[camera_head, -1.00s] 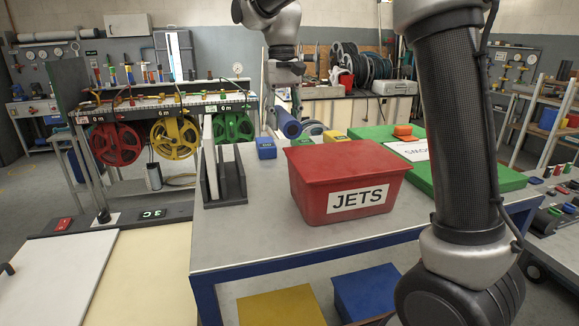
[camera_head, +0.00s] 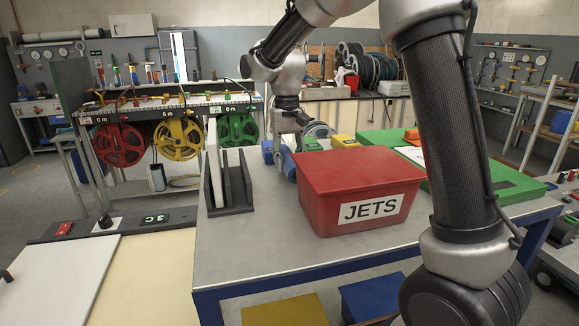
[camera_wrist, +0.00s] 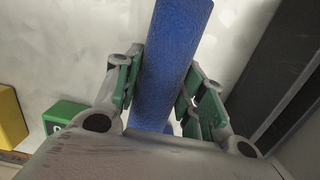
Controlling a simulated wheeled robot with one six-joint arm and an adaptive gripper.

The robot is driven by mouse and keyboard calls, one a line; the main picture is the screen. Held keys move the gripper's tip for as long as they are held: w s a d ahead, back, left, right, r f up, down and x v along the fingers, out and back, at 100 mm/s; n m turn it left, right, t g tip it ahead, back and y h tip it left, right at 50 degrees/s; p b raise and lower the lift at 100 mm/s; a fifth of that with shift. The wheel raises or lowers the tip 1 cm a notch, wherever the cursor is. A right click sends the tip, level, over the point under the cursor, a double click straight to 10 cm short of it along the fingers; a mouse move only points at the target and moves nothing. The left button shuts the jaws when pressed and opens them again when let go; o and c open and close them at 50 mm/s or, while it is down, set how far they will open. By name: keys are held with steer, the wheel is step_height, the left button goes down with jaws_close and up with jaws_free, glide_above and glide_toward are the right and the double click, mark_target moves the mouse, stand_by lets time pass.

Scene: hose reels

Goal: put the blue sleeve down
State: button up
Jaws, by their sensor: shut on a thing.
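The blue sleeve (camera_wrist: 178,60) is a thick blue cylinder held between the green-padded fingers of my gripper (camera_wrist: 165,95) in the wrist view. In the head view the sleeve (camera_head: 287,163) shows low over the grey table, partly hidden behind the red JETS bin (camera_head: 357,190). My gripper (camera_head: 296,132) is above it, pointing down, its fingertips partly hidden. I cannot tell whether the sleeve touches the table.
A small blue block (camera_head: 267,151), a green block (camera_wrist: 64,113) and a yellow block (camera_head: 342,140) stand close by. A dark slotted rack (camera_head: 229,192) stands left of the sleeve. A green case (camera_head: 470,170) lies right. The front of the table is bare.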

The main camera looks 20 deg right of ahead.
steer(key=shift+f, duration=0.85)
steer(key=shift+f, duration=0.1)
steer(key=o, duration=1)
